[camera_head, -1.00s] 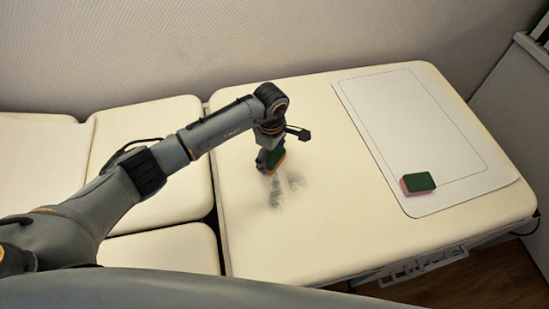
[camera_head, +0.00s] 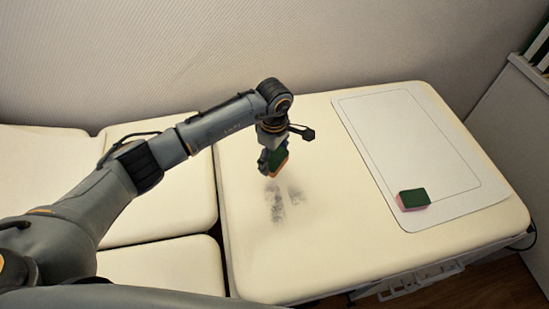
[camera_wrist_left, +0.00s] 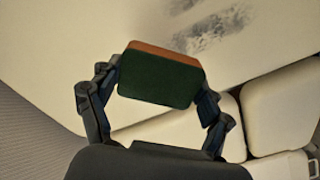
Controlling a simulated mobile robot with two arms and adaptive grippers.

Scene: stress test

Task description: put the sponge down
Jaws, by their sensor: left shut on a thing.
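A green and orange sponge (camera_head: 278,160) is held in my left gripper (camera_head: 271,163), above the cream padded couch (camera_head: 320,250). In the left wrist view the sponge (camera_wrist_left: 158,80) sits between the two fingers of the left gripper (camera_wrist_left: 157,90), its green side toward the camera. Dark smudges (camera_head: 277,205) mark the couch just below it. A second sponge (camera_head: 413,199), green with a pink side, lies on the white mat (camera_head: 440,214) at the right. The exact gap between the held sponge and the couch is hard to tell. My right gripper is not in view.
The white mat with a thin outlined border covers the right part of the couch. The couch is clear between the smudges and the mat. A wall (camera_head: 300,40) stands behind. Other cushion sections (camera_head: 160,265) lie to the left, split by gaps.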

